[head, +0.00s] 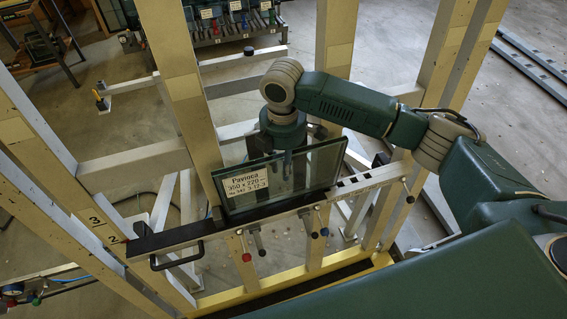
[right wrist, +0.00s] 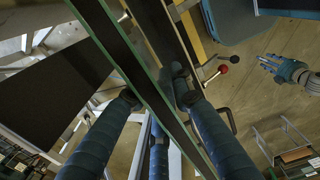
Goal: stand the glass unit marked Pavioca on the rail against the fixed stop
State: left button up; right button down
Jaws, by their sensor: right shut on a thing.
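The glass unit marked Pavioca (head: 320,168) is a dark-edged pane with a white label at its lower left. It is upright in the head view, its lower edge along the rail (head: 170,238); whether it touches is unclear. My right gripper (head: 284,160) is shut on it from above. In the right wrist view its fingers (right wrist: 158,95) lie on both sides of the glass edge (right wrist: 150,92). My left gripper (right wrist: 275,65) is small in the right wrist view.
Tall frame posts (head: 178,75) stand left of and behind the pane. A black handle (head: 178,256) and several knobbed levers (head: 246,256) stick out from the rail's front. A yellow beam (head: 225,299) runs below. A tool rack (head: 232,20) stands at the back.

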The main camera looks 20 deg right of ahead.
jog(key=shift+f, duration=0.15)
dwell(0.5)
jog(key=c, duration=1.5)
grip_release()
jog(key=shift+o, duration=0.3)
jog(key=shift+s+f, duration=0.15)
jog(key=shift+f, duration=0.05)
jog(key=shift+r, duration=0.2)
jog(key=shift+w+r+p, duration=0.15)
jog(key=shift+r+p, duration=0.2)
jog(key=shift+r, duration=0.35)
jog(key=shift+w+r+p, duration=0.1)
jog(key=shift+r+p, duration=0.2)
jog(key=shift+r, duration=0.6)
notch_tip(320, 180, up, 7)
jog(key=shift+w+f, duration=0.2)
jog(key=shift+w, duration=0.2)
jog(key=shift+f, duration=0.1)
